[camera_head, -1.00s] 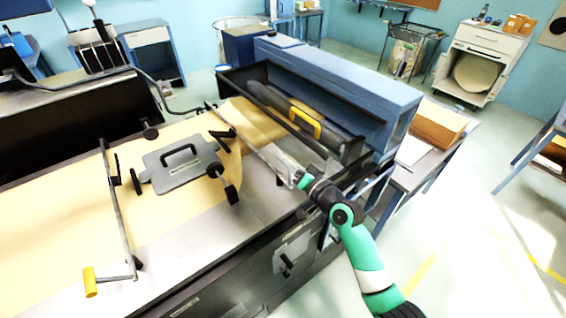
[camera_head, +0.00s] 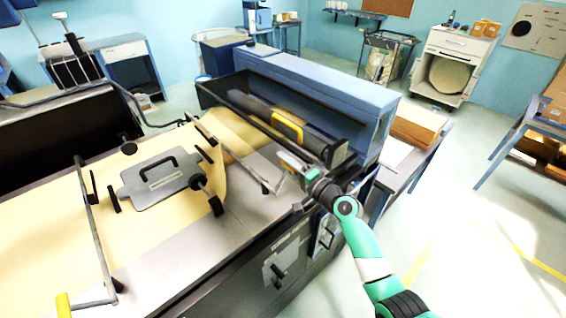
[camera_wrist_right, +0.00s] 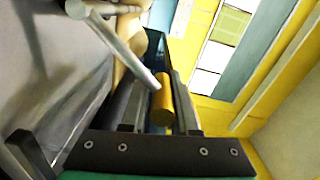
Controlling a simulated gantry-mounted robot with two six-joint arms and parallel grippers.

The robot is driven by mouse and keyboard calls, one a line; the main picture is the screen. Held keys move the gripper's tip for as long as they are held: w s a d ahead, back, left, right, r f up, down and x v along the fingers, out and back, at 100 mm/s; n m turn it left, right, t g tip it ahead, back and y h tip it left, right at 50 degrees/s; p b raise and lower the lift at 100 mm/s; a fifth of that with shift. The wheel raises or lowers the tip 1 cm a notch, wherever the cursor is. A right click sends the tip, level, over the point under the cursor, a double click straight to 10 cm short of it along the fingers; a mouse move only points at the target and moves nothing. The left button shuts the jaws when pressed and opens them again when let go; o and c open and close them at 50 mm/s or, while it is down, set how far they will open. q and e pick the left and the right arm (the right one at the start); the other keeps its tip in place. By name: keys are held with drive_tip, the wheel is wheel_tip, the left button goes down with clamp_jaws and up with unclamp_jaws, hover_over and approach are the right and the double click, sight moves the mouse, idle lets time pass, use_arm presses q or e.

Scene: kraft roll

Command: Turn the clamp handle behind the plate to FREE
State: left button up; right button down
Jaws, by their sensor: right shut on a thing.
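My right gripper (camera_head: 290,162) is at the right end of the machine table, beside the end of the long roll housing. In the right wrist view, its fingers (camera_wrist_right: 160,118) are shut on a yellow grip (camera_wrist_right: 162,100) at the end of a metal rod (camera_wrist_right: 135,60). I cannot tell whether this is the clamp handle, and no FREE marking is readable. A grey plate (camera_head: 146,193) with a black handle lies on the brown paper. A pale plate (camera_head: 295,250) with a small black lever (camera_head: 278,278) is on the machine's front side. My left gripper is not in view.
The floor at right is open.

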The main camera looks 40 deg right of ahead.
drive_tip(key=shift+a, duration=0.1)
idle(0.3)
drive_tip(key=c, duration=0.7)
unclamp_jaws()
drive_tip(key=shift+a+f, duration=0.1)
drive_tip(key=shift+c, duration=0.2)
drive_tip(key=shift+s, duration=0.2)
drive_tip(key=s+p, duration=0.2)
drive_tip(key=s, duration=0.9)
drive_tip(key=shift+a, duration=0.2)
drive_tip(key=shift+s, duration=0.1)
